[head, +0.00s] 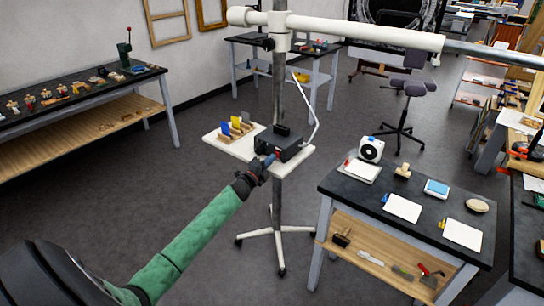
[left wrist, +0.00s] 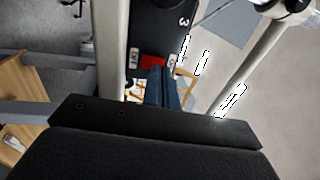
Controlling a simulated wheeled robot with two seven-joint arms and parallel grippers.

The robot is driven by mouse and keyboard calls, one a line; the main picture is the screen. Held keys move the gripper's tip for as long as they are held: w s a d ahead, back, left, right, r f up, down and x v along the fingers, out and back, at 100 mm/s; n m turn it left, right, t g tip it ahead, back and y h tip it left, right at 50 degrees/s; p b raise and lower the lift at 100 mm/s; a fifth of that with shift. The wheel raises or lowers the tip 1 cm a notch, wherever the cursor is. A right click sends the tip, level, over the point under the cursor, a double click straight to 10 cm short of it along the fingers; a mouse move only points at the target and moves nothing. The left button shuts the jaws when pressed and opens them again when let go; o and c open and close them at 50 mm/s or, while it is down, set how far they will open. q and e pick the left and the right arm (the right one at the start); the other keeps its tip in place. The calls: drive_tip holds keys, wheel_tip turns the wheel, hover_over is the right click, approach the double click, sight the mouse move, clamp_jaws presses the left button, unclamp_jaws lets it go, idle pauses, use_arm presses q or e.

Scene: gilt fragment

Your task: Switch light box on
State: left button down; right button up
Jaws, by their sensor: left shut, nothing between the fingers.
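The light box appears to be the black box (head: 286,143) on a white shelf (head: 232,147) fixed to a pole stand. In the left wrist view the black box (left wrist: 150,28) shows a white mark, a red switch (left wrist: 153,62) and small white labels beside it. My left gripper (head: 268,162) is shut and empty, its fingertips at the near face of the box. In the left wrist view the dark blue fingers (left wrist: 162,84) point at the red switch and overlap its lower edge. I cannot tell whether they touch it. My right gripper is not in view.
The vertical pole (head: 279,90) and a white horizontal bar (head: 365,33) stand close to the box. Coloured cards in a wooden rack (head: 236,128) share the shelf. A dark table (head: 400,185) with papers and a white device stands at right. Floor at left is clear.

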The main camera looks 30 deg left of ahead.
use_arm(q)
drive_tip(key=shift+w, duration=0.6)
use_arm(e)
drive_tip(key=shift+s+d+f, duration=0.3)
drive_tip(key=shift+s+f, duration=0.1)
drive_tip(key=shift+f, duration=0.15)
use_arm(q)
drive_tip(key=shift+w+r, duration=0.1)
drive_tip(key=shift+w, duration=0.05)
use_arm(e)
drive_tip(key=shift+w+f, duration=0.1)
use_arm(q)
drive_tip(key=shift+r, duration=0.15)
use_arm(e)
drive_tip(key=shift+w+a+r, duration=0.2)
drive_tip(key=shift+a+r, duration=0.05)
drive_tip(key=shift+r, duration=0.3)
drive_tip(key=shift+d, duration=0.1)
